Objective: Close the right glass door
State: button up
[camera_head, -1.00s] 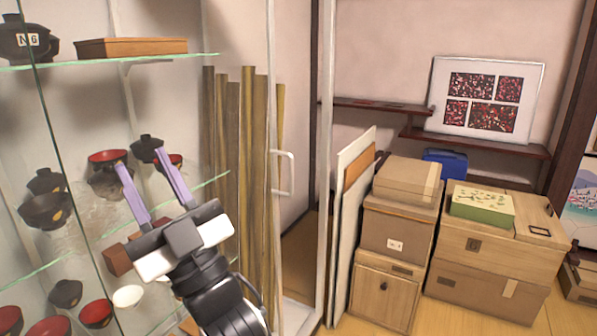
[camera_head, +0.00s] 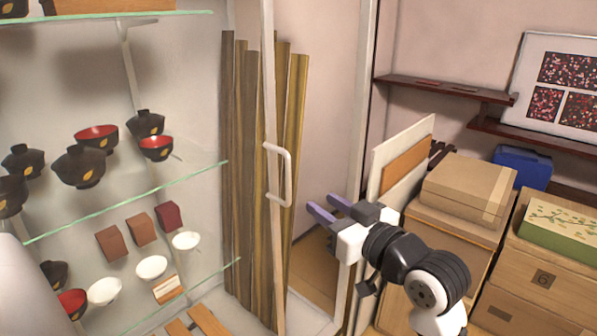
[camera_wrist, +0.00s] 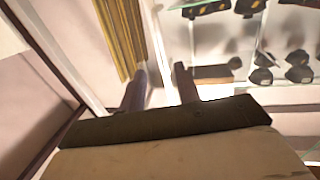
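The right glass door shows as a slim white upright frame (camera_head: 270,120) with clear glass. A white D-shaped handle (camera_head: 281,175) sits on it at mid-height. The door appears to stand open, at an angle to the cabinet, though its exact angle is hard to tell. My gripper (camera_head: 322,205) is a short way right of the handle, slightly lower in the picture, with its purple fingers pointing left. In the wrist view my gripper (camera_wrist: 160,78) has its two fingers apart with nothing between them. A pale upright strip shows beyond them.
Shelves (camera_head: 130,200) with black and red bowls fill the left. Tall wooden slats (camera_head: 240,170) stand behind the door. A white cabinet post (camera_head: 366,110), leaning boards (camera_head: 405,160) and stacked boxes (camera_head: 465,190) are close around my arm on the right.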

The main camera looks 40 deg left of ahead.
aim_at(290, 182)
jog(key=p+x, duration=0.1)
jog(key=x, duration=0.5)
jog(key=p+x, duration=0.2)
jog(key=x, duration=0.5)
jog(key=shift+s+a, duration=0.15)
jog(key=shift+a, duration=0.25)
grip_shut()
